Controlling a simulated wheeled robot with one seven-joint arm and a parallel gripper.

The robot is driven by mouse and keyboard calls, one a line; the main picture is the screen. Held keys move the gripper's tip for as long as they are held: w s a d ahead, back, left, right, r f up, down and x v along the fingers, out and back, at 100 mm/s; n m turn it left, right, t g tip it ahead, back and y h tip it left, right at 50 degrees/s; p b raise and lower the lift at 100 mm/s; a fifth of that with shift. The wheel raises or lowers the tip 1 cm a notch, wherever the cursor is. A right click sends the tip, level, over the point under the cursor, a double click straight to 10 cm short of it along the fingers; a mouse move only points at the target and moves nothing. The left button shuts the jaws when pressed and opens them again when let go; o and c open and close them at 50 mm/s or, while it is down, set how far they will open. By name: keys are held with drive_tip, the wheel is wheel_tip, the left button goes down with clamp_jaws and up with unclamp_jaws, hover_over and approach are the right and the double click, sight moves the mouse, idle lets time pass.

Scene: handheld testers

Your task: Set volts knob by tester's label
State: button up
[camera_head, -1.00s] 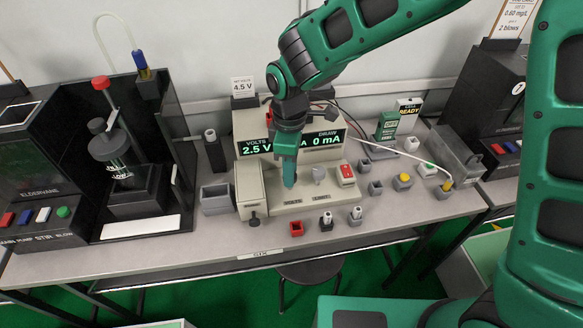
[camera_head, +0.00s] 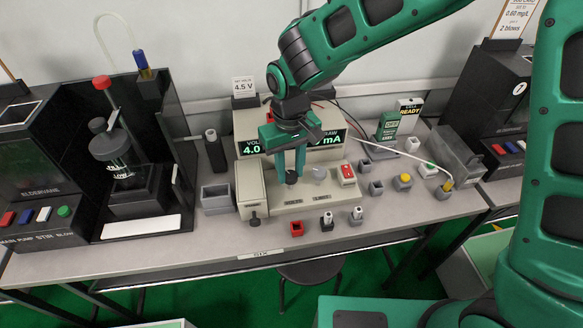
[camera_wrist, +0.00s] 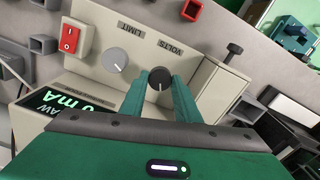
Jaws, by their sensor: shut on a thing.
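The beige tester (camera_head: 300,196) stands mid-bench. My gripper (camera_head: 290,170) is over its front panel, its two fingers shut on the dark volts knob (camera_head: 291,178). In the wrist view the volts knob (camera_wrist: 160,78) sits between the teal fingertips, under the "VOLTS" lettering. The display (camera_head: 253,148) shows 4.0 on its volts side; its middle is hidden by my gripper, and "mA" shows at right. The grey limit knob (camera_wrist: 115,62) is beside the volts knob, apart from my fingers.
A red rocker switch (camera_head: 346,173) is on the tester's right. A white cable (camera_head: 395,150) runs over the right side. Small sockets and a red holder (camera_head: 296,229) stand in front. A dark stirring station (camera_head: 125,150) is at left, with a grey box (camera_head: 215,198) between.

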drive_tip(key=m, duration=0.4)
drive_tip(key=shift+w+r+m, duration=0.1)
drive_tip(key=shift+w+m, duration=0.2)
drive_tip(key=shift+m, duration=0.1)
drive_tip(key=m, duration=0.4)
drive_tip(key=shift+m, duration=0.3)
drive_tip(key=m, duration=0.4)
drive_tip(key=shift+m, duration=2.1)
drive_tip(key=shift+a, duration=0.1)
drive_tip(key=o, duration=1)
drive_tip(key=shift+o, duration=0.2)
drive_tip(key=shift+s, duration=0.15)
